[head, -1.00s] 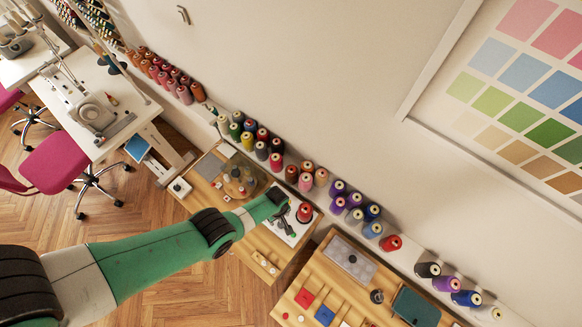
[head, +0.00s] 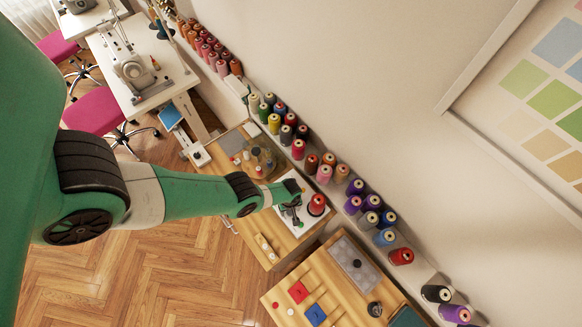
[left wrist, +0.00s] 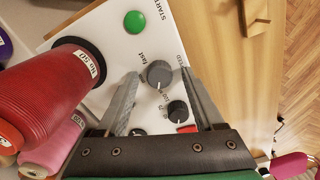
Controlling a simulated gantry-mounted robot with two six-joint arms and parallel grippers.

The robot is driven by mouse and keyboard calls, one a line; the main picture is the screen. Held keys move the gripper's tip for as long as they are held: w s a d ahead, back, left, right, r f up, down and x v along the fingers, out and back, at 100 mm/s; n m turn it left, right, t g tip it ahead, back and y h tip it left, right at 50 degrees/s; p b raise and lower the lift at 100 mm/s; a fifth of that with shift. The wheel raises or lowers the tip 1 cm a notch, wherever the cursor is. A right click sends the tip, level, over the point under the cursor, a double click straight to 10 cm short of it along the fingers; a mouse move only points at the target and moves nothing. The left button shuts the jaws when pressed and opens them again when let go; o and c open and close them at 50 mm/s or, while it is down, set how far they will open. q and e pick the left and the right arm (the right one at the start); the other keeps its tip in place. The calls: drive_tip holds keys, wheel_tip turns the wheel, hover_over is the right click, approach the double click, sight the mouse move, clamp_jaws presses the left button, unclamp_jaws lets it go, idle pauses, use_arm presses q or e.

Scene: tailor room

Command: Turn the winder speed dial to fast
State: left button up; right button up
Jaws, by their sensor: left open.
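The winder's white panel (head: 312,223) lies on a wooden table, beside a red thread cone (head: 316,204). In the left wrist view the panel (left wrist: 105,30) carries a round grey dial (left wrist: 157,74), with the printed word "fast" at its upper left. A pale mark shows near the dial's lower edge. My left gripper (left wrist: 159,75) is open, with one fingertip on each side of the dial; I cannot tell if either touches it. In the head view my left gripper (head: 291,209) is over the panel, and the dial cannot be made out. My right gripper is in neither view.
In the left wrist view, a green START button (left wrist: 135,22) is above the dial and a smaller dark knob (left wrist: 178,110) is below it. The large red cone (left wrist: 62,92) stands close to the left finger. Several thread cones line the wall shelf.

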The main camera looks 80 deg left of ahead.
use_arm(q)
clamp_jaws()
idle(0.3)
drive_tip(key=shift+m, duration=0.4)
drive_tip(key=m, duration=0.4)
drive_tip(key=shift+m, duration=0.4)
drive_tip(key=m+b, duration=0.1)
drive_tip(key=m, duration=1.1)
drive_tip(key=shift+m, duration=0.3)
drive_tip(key=m, duration=0.5)
drive_tip(key=shift+m, duration=0.4)
